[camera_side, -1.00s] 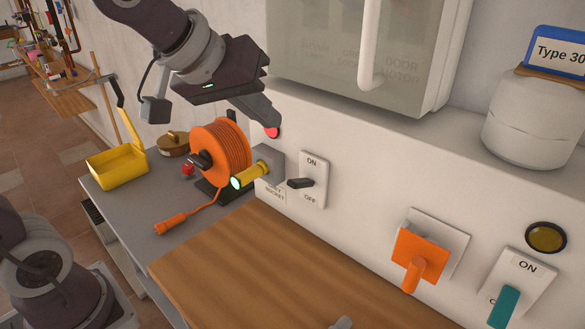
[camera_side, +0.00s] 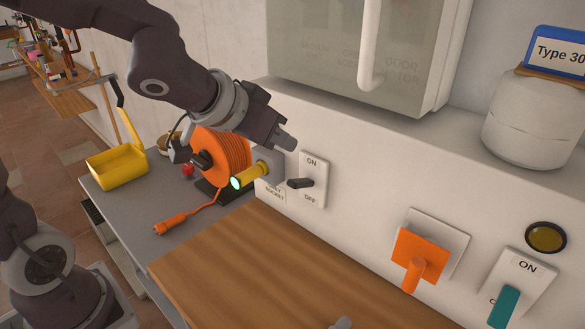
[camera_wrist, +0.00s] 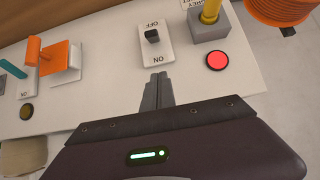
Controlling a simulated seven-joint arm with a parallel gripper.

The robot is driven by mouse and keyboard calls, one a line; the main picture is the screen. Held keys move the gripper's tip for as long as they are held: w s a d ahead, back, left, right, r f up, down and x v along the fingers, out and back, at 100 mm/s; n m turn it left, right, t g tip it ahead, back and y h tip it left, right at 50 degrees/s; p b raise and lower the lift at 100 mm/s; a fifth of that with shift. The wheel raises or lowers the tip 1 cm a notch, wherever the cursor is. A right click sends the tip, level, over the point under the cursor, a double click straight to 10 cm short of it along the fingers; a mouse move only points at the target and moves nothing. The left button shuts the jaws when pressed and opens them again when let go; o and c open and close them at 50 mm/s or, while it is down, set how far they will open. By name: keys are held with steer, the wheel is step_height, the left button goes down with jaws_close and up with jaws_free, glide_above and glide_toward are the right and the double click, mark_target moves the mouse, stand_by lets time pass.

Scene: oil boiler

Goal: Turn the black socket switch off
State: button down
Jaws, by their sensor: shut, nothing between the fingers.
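The black socket switch (camera_side: 300,183) is a black lever on a white plate (camera_side: 313,165) marked ON at the top and OFF at the bottom. Its lever sticks out near the plate's middle. It also shows in the wrist view, where the black lever (camera_wrist: 152,36) appears upside down with OFF at the far end. My gripper (camera_side: 288,143) is shut and empty. It is above and left of the switch plate, apart from the lever. In the wrist view my fingertips (camera_wrist: 158,76) point at the ON end of the plate.
A yellow plug (camera_side: 252,174) sits in a grey socket left of the switch, beside an orange cable reel (camera_side: 222,150). A red light (camera_wrist: 217,61) is near the socket. An orange switch (camera_side: 415,255) and teal switch (camera_side: 503,305) are right. A cabinet (camera_side: 355,45) overhangs above.

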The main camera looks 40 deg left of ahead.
glide_above(291, 181)
steer(key=w, duration=0.2)
step_height(291, 181, down, 4)
steer(key=shift+d+r, duration=0.1)
steer(key=f, duration=0.1)
steer(key=s+f, duration=0.1)
steer(key=f, duration=0.1)
steer(key=shift+s, duration=0.2)
steer(key=shift+s+f, duration=0.15)
steer(key=shift+f, duration=0.05)
steer(key=shift+s+f, duration=0.1)
steer(key=shift+s+f, duration=0.45)
steer(key=shift+f, duration=0.2)
steer(key=shift+s+f, duration=0.4)
steer(key=shift+f, duration=0.2)
steer(key=shift+r, duration=0.8)
